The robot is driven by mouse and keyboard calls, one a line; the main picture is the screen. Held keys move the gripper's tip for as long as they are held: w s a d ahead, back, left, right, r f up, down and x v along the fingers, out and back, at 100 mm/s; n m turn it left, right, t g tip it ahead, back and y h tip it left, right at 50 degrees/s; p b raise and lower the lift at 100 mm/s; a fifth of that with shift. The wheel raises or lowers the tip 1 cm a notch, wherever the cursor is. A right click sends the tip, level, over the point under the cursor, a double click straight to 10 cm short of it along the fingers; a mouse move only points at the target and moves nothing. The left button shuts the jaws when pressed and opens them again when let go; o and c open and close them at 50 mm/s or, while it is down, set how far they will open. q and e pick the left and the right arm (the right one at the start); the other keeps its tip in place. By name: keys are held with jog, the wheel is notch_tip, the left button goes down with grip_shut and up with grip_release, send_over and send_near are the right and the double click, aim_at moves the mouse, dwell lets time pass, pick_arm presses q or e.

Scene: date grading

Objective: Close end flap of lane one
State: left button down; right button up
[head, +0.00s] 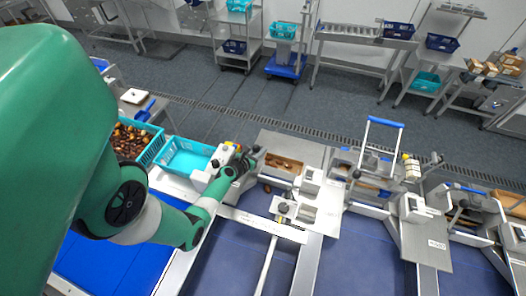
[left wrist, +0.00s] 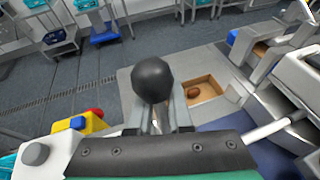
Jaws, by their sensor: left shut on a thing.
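My left gripper (head: 247,163) reaches in from the left, at the left edge of the nearest lane station. In the left wrist view, my left gripper (left wrist: 158,122) is shut on a black ball knob (left wrist: 152,78), which stands up between the fingers. The knob looks like the end of a lever; the gripper hides what it joins. Just right of it, an open brown box (head: 284,165) is set in a grey plate (head: 262,145). The box also shows in the left wrist view (left wrist: 213,88), with a brown date (left wrist: 193,92) inside. I cannot make out the flap itself. My right gripper is not in view.
A teal crate of dates (head: 158,146) and an emptier teal tray (head: 187,158) stand left of the gripper. More lane stations (head: 425,235) stand to the right.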

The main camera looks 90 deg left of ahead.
pick_arm(q)
jog(key=shift+a+r, duration=0.25)
jog(key=shift+r, duration=0.15)
jog(key=shift+c, duration=2.3)
grip_release()
jog(key=shift+a, duration=0.1)
jog(key=shift+f, duration=0.15)
jog(key=p+v, duration=0.2)
jog(key=v, duration=1)
jog(key=shift+w+f, duration=0.1)
